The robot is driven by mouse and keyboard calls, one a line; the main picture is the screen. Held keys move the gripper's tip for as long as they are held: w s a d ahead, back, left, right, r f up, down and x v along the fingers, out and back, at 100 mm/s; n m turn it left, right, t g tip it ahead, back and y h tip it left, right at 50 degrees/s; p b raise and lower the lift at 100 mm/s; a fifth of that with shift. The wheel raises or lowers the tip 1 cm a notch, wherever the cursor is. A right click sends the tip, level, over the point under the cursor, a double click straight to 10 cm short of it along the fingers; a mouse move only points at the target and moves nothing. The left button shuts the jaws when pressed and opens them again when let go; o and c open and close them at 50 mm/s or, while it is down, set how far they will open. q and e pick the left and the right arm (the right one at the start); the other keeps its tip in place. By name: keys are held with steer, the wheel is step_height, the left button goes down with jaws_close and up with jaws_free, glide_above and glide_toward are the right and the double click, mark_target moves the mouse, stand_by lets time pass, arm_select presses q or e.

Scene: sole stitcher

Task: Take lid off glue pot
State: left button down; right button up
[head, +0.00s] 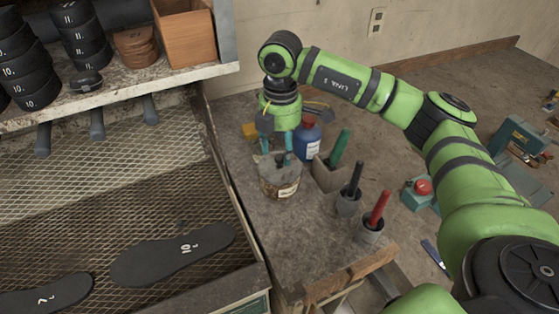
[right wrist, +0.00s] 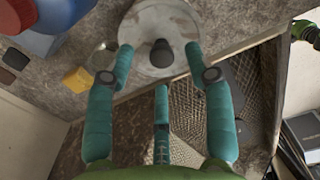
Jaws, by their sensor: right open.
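The glue pot (head: 279,186) is a stained, pale round pot with a label, standing upright on the bench. Its grey lid (right wrist: 150,22) is on top, with a dark knob (right wrist: 162,53) in the middle. My right gripper (head: 276,155) points down just above the lid. Its teal fingers are open, and in the right wrist view (right wrist: 160,62) they stand apart around the knob. I cannot tell whether a fingertip touches the lid. My left gripper is not in the head view.
A blue bottle with a red cap (head: 307,138) stands close behind the pot. Green, black (head: 350,187) and red (head: 376,213) handled tools stand in holders to the right. A yellow block (head: 249,130) lies behind left. A mesh rack with dark soles (head: 172,255) is at left.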

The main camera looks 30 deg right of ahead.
mark_target(280, 156)
step_height(280, 156, down, 2)
steer(key=shift+s+f+p, duration=0.15)
steer(key=shift+p, duration=0.35)
steer(key=shift+a+f, duration=0.1)
steer(key=shift+f, duration=0.4)
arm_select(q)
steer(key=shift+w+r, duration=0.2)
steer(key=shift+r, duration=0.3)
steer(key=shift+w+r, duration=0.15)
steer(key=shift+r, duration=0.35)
arm_select(e)
jaws_close()
